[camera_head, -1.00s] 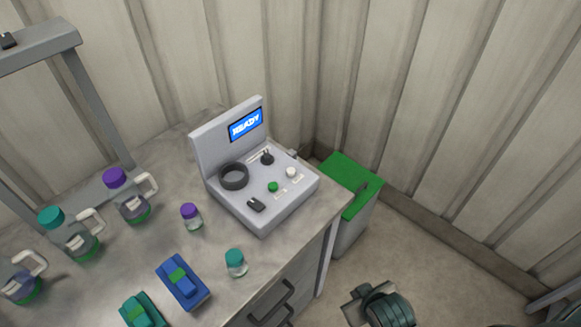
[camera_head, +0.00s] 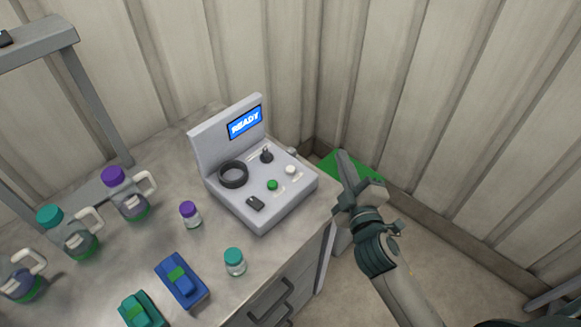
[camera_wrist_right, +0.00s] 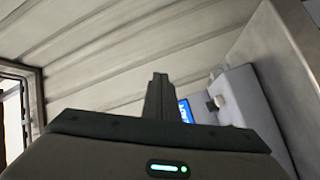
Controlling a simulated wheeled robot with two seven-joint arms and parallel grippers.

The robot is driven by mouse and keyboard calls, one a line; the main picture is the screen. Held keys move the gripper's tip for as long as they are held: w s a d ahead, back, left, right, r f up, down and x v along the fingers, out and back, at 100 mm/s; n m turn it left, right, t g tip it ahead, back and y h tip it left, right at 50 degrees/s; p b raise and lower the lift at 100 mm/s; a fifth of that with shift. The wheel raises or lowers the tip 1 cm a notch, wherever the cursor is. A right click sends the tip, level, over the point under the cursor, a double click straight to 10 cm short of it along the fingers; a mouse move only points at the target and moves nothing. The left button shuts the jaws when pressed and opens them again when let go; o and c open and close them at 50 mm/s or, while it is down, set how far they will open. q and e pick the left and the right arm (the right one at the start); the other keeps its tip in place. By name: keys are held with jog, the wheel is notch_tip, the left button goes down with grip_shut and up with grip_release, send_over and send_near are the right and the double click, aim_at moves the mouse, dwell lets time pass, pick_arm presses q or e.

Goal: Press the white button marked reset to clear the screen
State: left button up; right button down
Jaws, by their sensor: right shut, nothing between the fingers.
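The white reset button (camera_head: 290,169) is a small round knob on the right of the grey console's sloped panel (camera_head: 262,218). A green button (camera_head: 272,185) sits to its lower left. The blue screen (camera_head: 245,122) on the console's upright back reads READY. My right gripper (camera_head: 342,156) is shut and empty, to the right of the console and apart from the white button, pointing up in the head view. In the right wrist view its closed fingers (camera_wrist_right: 158,95) stand in front of part of the screen (camera_wrist_right: 185,110). My left gripper is not in view.
A black ring (camera_head: 233,174) and a black knob (camera_head: 266,155) are also on the console. A green-topped bin (camera_head: 330,166) stands behind my right gripper, partly hidden. Bottles, small jars and a blue case (camera_head: 183,280) stand on the counter (camera_head: 215,260) to the left.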

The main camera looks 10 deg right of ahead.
jog(key=w+a+r+n+t+y, duration=0.2)
jog(key=a+r+n+t+y, duration=0.15)
jog(key=r+n, duration=0.4)
jog(key=s+a+r+n+g+y, duration=0.1)
jog(key=a+r+n+g+y, duration=0.4)
jog(key=a+n+y, duration=0.5)
jog(key=s+a+r+n+g+y, duration=0.2)
jog(key=a+r+n+g+y, duration=0.3)
jog(key=n, duration=0.9)
notch_tip(320, 180, down, 9)
jog(key=w+a+n+g+h, duration=0.1)
jog(key=w+n+g+h, duration=0.1)
jog(key=n+g+h, duration=0.5)
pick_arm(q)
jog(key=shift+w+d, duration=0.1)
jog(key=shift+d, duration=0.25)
pick_arm(e)
jog(key=w+d+f+n+t+h, duration=0.1)
jog(key=w+d+f+n+h, duration=0.3)
jog(key=d, duration=0.5)
jog(key=shift+w+d+t, duration=0.25)
jog(key=shift+w+t, duration=0.1)
jog(key=shift+w, duration=0.85)
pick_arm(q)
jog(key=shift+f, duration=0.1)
pick_arm(e)
jog(key=shift+f, duration=0.1)
